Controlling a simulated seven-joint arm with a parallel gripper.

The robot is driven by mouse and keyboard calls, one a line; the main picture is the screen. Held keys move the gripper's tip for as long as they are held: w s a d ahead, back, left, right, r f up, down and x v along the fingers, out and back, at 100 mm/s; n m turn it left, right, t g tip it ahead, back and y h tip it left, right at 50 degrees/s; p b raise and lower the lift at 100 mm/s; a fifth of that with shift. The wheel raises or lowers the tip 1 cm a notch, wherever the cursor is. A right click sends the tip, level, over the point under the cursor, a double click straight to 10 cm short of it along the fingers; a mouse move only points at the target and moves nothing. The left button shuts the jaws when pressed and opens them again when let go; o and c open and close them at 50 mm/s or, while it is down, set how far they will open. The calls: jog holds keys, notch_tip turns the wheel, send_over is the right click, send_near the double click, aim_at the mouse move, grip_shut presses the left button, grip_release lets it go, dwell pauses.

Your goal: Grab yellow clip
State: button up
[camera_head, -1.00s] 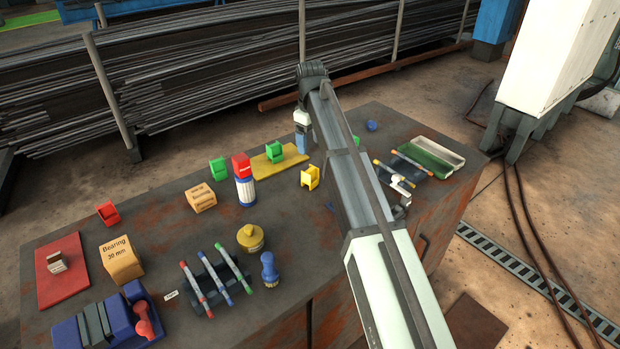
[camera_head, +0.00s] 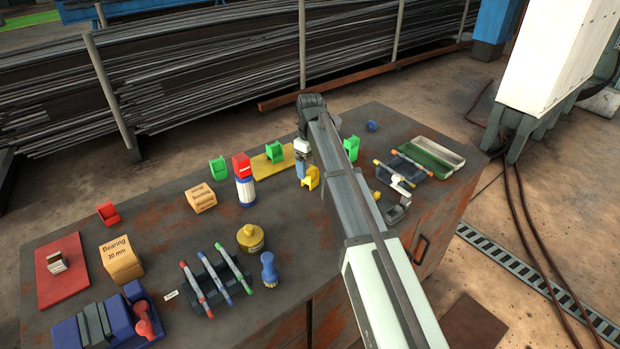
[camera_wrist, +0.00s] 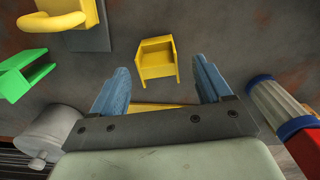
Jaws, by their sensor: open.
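The yellow clip (camera_head: 311,178) sits on the dark bench top, partly behind my gripper and arm in the head view. My gripper (camera_head: 301,172) points down just beside it, its blue fingers low over the bench. In the wrist view the yellow clip (camera_wrist: 157,62) shows between the two spread blue fingertips of my gripper (camera_wrist: 161,72) and a little ahead of them. The fingers are open and no contact with the clip shows. The exact height of the fingertips above the bench cannot be told.
A white-and-blue jar (camera_head: 245,191) with a red clip (camera_head: 241,165) on top stands left of my gripper. Another green clip (camera_head: 351,147) is right of the arm. A yellow handled object (camera_wrist: 60,25) lies nearby.

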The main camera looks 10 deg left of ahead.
aim_at(311, 170)
jog(key=shift+d+f, duration=0.1)
jog(key=shift+f, duration=2.25)
jog(key=shift+c, duration=0.4)
jog(key=c, duration=1)
jog(key=shift+o, duration=0.2)
jog(key=shift+r, duration=0.1)
